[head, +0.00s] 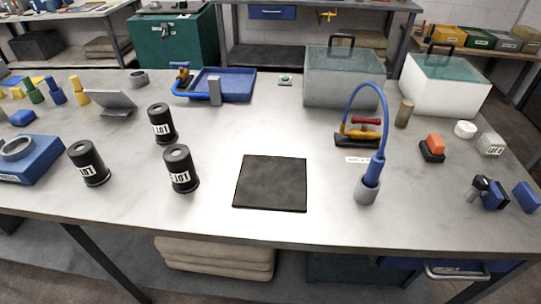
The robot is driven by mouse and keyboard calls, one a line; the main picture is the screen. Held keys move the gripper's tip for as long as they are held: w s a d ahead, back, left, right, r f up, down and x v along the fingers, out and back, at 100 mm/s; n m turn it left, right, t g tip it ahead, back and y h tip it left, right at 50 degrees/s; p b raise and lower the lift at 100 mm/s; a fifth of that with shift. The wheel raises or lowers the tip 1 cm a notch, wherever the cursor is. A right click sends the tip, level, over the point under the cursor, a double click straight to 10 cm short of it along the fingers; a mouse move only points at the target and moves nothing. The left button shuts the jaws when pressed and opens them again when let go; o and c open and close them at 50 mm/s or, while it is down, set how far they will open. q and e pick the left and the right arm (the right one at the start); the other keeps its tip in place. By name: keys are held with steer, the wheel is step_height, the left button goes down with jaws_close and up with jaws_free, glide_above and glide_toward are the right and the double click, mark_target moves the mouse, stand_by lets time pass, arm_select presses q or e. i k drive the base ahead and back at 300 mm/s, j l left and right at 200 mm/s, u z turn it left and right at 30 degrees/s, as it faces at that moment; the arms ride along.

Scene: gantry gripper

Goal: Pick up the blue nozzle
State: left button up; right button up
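A small blue nozzle-shaped piece (55,92) stands upright at the far left of the table, between a green piece (33,92) and a yellow piece (78,90) of similar shape. Another blue part (374,170), at the end of a curved blue hose (365,88), sits in a grey round holder (367,191) at the right of the table. I cannot tell from the view alone which of the two is the blue nozzle. Neither of my grippers shows in the head view.
Several black cylinders (182,170) stand at the left, near a blue block with a ring (28,158). A grey tablet-like stand (111,102) is just right of the coloured pieces. A black mat (271,183) lies front centre. The table (270,125) is clear behind it.

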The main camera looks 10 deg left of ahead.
mark_target(377, 161)
steer(key=k+j, duration=0.15)
steer(key=j, duration=0.25)
steer(key=k+j, duration=0.15)
steer(key=j, duration=0.25)
steer(key=k+j, duration=0.15)
steer(key=j, duration=0.25)
steer(key=k+j+z, duration=0.1)
steer(key=j, duration=0.3)
steer(key=k, duration=0.1)
